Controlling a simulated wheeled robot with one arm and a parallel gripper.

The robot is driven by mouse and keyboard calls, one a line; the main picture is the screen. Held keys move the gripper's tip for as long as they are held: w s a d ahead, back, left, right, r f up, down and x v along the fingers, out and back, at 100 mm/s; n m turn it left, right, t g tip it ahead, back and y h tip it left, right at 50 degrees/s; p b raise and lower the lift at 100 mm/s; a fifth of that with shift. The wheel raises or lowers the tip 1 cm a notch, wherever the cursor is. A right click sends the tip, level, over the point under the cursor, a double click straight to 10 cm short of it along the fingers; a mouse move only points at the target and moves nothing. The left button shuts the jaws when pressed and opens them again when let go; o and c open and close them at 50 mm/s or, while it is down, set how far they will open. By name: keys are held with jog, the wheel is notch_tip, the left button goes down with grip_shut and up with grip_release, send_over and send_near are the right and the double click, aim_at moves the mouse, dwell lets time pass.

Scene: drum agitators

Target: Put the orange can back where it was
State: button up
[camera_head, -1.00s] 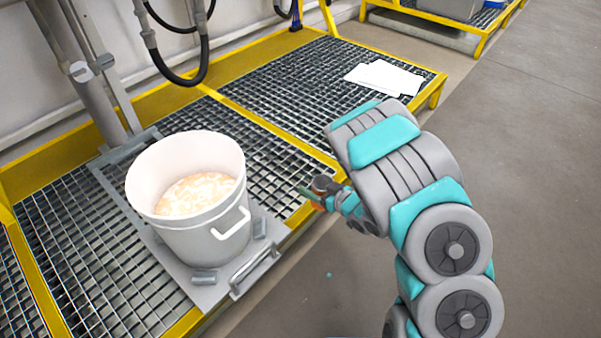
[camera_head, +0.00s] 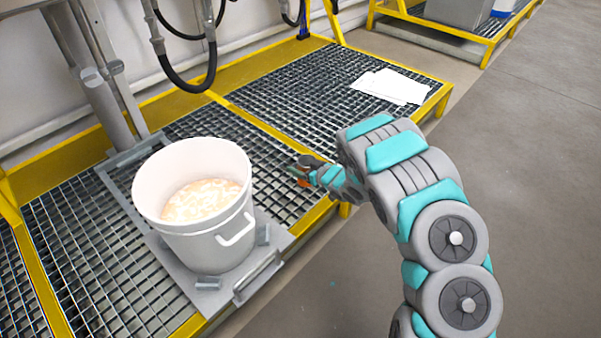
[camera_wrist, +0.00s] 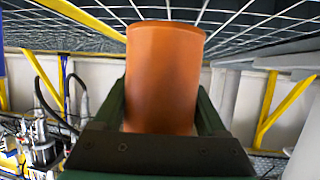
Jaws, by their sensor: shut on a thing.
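The orange can (camera_wrist: 165,70) fills the middle of the wrist view, between the two dark green fingers of my gripper (camera_wrist: 165,105). My gripper is shut on it. In the head view my gripper (camera_head: 303,176) is small and partly hidden by my wrist, with a bit of orange (camera_head: 302,182) showing at its tip. It is over the front part of the grating, to the right of the white bucket, and appears apart from it. I cannot tell its exact height above the grating.
The white bucket (camera_head: 205,245), holding pale orange material, stands on a grey plate (camera_head: 190,290). White papers (camera_head: 392,86) lie on the yellow-framed grating (camera_head: 300,85) at the back right. Black hoses (camera_head: 185,85) hang behind. Grating right of the bucket is clear.

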jog(key=shift+w+f, duration=0.15)
jog(key=shift+f, duration=1.55)
jog(key=shift+f, duration=0.1)
jog(key=o, duration=1.5)
jog(key=shift+o, duration=0.2)
jog(key=shift+a, duration=0.1)
jog(key=v, duration=1.2)
